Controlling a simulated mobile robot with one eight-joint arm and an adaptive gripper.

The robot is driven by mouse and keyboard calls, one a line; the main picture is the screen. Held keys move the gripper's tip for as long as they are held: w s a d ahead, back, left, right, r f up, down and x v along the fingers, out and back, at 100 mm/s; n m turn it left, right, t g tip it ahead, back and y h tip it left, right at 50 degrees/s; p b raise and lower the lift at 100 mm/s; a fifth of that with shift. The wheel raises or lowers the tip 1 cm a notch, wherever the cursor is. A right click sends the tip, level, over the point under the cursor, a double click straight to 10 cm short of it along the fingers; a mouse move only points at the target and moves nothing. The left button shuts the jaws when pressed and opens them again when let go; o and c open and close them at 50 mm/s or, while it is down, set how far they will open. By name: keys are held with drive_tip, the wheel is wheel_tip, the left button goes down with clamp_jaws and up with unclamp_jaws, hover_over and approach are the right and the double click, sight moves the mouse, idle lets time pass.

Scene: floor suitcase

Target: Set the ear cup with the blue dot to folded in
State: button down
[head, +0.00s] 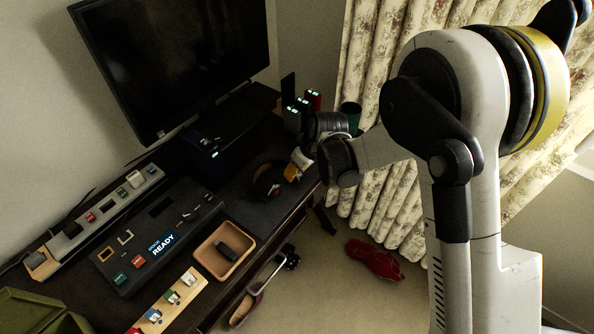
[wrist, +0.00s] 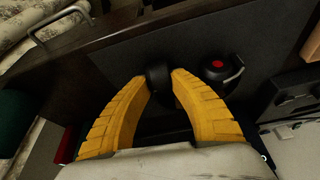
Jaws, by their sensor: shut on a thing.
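The dark headphones (head: 264,186) lie on the desk's right part, near its front edge. In the wrist view, one ear cup with a red dot (wrist: 218,65) lies to the right of my fingers, beside a thin metal arm. My gripper (wrist: 161,78) has yellow ridged fingers closed on a black rounded piece (wrist: 158,74) of the headphones, likely the other ear cup. No blue dot shows. In the head view my gripper (head: 292,172) is at the right side of the headphones, partly covered by my wrist.
A black control panel with a READY display (head: 160,243) and a wooden tray (head: 243,258) holding a dark block stand to the left. A monitor (head: 175,60) is behind. A green cup (head: 350,115) and small lit devices (head: 300,105) stand at the back right.

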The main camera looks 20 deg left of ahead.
drive_tip(key=m, duration=0.2)
drive_tip(key=a+m+t+h, duration=0.1)
drive_tip(key=m, duration=0.1)
drive_tip(key=m+b, duration=0.1)
drive_tip(key=m, duration=0.1)
drive_tip(key=shift+s+a+t+h, duration=0.4)
drive_tip(key=m, duration=0.1)
drive_tip(key=m+h, duration=0.1)
drive_tip(key=m, duration=0.1)
drive_tip(key=shift+a, duration=0.35)
drive_tip(key=shift+w+a+m+h, duration=0.1)
drive_tip(key=shift+a+m+h, duration=0.15)
drive_tip(key=shift+m, duration=0.6)
drive_tip(key=shift+w+a+m+h, duration=0.1)
drive_tip(key=shift+m+h, duration=0.25)
drive_tip(key=shift+m, duration=0.5)
drive_tip(key=c, duration=1.1)
unclamp_jaws()
drive_tip(key=v, duration=1.2)
drive_tip(key=shift+s, duration=0.25)
